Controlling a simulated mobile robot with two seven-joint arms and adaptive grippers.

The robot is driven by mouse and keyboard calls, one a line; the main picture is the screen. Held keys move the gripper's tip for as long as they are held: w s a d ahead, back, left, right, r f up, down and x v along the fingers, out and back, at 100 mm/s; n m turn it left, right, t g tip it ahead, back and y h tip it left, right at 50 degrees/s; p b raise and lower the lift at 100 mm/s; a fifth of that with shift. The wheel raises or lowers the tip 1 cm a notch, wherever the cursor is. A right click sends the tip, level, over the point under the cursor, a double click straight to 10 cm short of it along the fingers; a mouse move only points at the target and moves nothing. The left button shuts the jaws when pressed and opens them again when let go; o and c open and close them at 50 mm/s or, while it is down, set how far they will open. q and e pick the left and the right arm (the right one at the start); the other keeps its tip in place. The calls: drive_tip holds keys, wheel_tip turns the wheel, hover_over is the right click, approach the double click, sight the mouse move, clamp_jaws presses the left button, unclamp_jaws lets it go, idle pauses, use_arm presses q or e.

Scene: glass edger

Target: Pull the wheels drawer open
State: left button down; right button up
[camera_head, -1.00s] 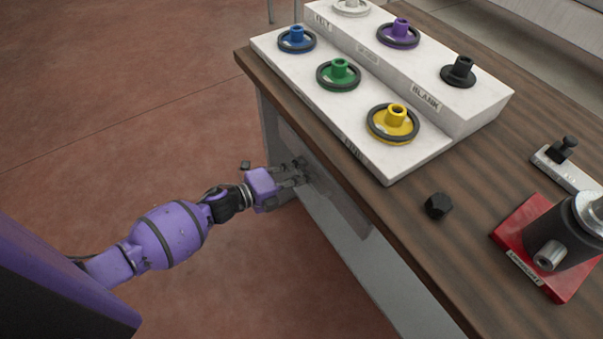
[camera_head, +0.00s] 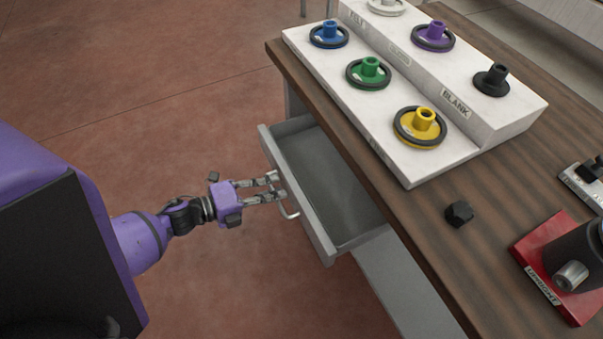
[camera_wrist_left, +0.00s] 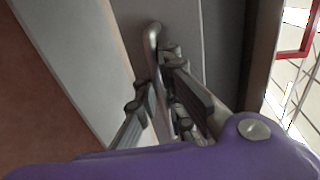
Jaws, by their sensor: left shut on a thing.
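The wheels drawer (camera_head: 328,185) is a grey metal drawer under the wooden bench top. It stands well out from the bench, and the part of its inside that shows looks empty. Its bar handle (camera_head: 289,212) is on the drawer front and also shows in the left wrist view (camera_wrist_left: 152,45). My left gripper (camera_head: 280,186) is shut on the handle, its fingers around the bar in front of the drawer. The fingers also show in the left wrist view (camera_wrist_left: 178,105). My right gripper is not in view.
The wooden bench top (camera_head: 400,225) carries a white stepped rack (camera_head: 465,140) with several coloured wheels. A black hex nut (camera_head: 459,213) and a red-based fixture (camera_head: 560,265) stand nearer the front. The red floor left of the drawer is clear.

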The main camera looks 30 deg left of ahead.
use_arm(q)
drive_tip(key=f+v, duration=0.2)
drive_tip(key=v, duration=1)
drive_tip(key=shift+s+a+f+b, duration=0.2)
drive_tip(key=shift+f+b, duration=0.1)
drive_tip(key=c, duration=2.1)
unclamp_jaws()
